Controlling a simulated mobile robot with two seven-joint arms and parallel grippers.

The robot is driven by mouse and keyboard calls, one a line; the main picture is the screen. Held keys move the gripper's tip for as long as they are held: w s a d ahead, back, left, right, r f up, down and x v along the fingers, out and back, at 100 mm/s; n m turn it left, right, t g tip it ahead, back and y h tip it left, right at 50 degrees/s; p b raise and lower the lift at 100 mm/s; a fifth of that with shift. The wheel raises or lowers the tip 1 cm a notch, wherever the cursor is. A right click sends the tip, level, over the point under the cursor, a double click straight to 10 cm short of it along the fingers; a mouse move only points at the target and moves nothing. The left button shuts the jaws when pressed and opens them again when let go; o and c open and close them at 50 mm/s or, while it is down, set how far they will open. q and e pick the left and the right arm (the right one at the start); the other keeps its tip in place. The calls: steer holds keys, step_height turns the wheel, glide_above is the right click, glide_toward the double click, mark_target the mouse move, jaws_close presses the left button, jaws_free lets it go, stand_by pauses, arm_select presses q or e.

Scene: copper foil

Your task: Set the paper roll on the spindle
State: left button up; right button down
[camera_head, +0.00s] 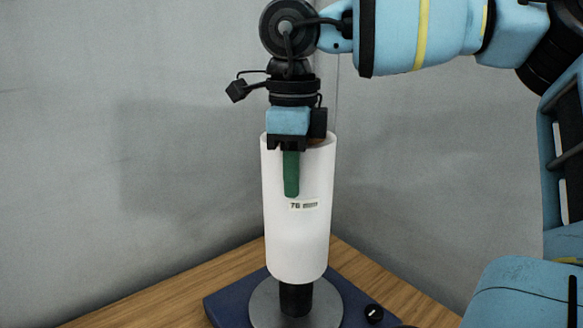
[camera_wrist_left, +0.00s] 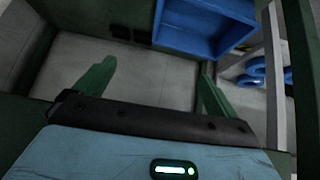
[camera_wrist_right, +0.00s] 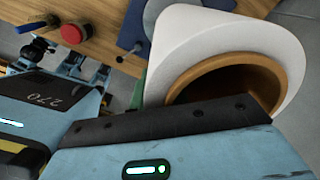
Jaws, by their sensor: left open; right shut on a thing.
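The white paper roll (camera_head: 297,240) hangs upright in the head view, with a small label printed "76" on its side. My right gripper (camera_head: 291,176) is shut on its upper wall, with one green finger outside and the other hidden. The roll's brown core (camera_wrist_right: 215,78) shows in the right wrist view. The spindle is a black post (camera_head: 296,297) on a grey disc (camera_head: 263,306). The post shows below the roll's lower end and its top is hidden; I cannot tell how far it reaches inside. My left gripper (camera_wrist_left: 150,84) is open and empty in the left wrist view.
The spindle stands on a dark blue base (camera_head: 220,306) on a wooden table (camera_head: 160,305), with a black knob (camera_head: 374,313) beside it. A red button (camera_wrist_right: 72,33) shows in the right wrist view. A blue bin (camera_wrist_left: 205,28) shows in the left wrist view.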

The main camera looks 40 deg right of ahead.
mark_target(297, 230)
arm_select(q)
steer(key=shift+g, duration=0.4)
steer(key=shift+s+d+f+b, duration=0.1)
steer(key=shift+s+f+b, duration=0.25)
steer(key=shift+f+b, duration=0.5)
steer(key=shift+s+d+f+b, duration=0.1)
steer(key=shift+s+f+b, duration=0.3)
steer(key=shift+f+b, duration=0.5)
steer(key=shift+s+f+b, duration=0.35)
steer(key=shift+f+b, duration=0.35)
steer(key=shift+f, duration=0.25)
arm_select(e)
steer(key=shift+f, duration=5.3)
steer(key=c, duration=1.5)
jaws_free()
steer(key=shift+o, duration=1)
arm_select(q)
steer(key=shift+s+f, duration=0.1)
arm_select(e)
steer(key=shift+f, duration=0.1)
steer(key=shift+s, duration=0.1)
